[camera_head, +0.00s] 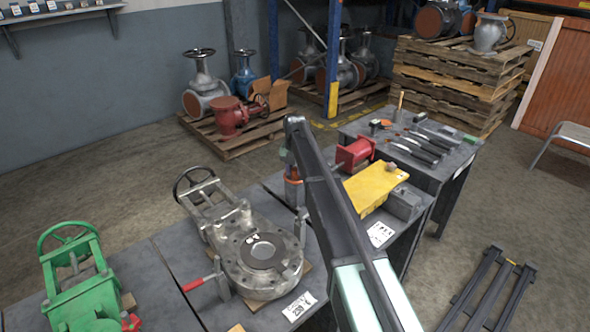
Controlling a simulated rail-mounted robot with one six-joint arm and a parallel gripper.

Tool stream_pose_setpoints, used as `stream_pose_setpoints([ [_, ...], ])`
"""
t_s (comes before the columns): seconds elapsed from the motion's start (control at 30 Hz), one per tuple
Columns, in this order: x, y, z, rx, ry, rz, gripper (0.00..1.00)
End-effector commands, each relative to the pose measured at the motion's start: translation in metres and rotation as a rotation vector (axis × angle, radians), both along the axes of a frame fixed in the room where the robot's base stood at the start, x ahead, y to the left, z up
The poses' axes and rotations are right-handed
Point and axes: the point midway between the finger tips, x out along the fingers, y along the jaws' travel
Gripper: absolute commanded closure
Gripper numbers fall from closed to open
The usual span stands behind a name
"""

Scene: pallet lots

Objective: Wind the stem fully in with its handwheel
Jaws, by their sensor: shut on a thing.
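A grey metal gate valve lies on the bench, its round flanged body (236,268) toward me and its yoke (213,200) pointing away to the left. Its dark handwheel (193,183) stands at the far end of the yoke, with nothing touching it. The stem inside the yoke is too small to tell how far it is in or out. A green valve (84,296) with a green handwheel (68,238) lies at the left. My arm crosses the middle of the view, right of the grey valve. I cannot make out my gripper; it seems hidden behind the arm.
A red-handled clamp (202,282) stands beside the valve body. Pallets (237,138) with more valves stand behind. Floor left of the bench is clear.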

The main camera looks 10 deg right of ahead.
Motion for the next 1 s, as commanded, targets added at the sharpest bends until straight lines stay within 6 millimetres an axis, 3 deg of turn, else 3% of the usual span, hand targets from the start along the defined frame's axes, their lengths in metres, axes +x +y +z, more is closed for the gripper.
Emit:
stream_pose_setpoints([
  [0.2,-0.001,0.0,0.0,0.0,0.001,-0.001,0.91],
  [0.23,-0.001,0.0,0.0,0.0,0.001,-0.001,0.63],
  [0.37,0.0,0.0,0.0,-0.001,0.0,-0.001,0.43],
  [0.73,0.0,0.0,0.008,0.0,0.0,-0.001,0.42],
  [0.87,0.0,0.0,0.031,0.0,0.0,-0.001,0.42],
  [1.0,0.0,0.0,0.067,0.0,0.0,-0.001,0.42],
])
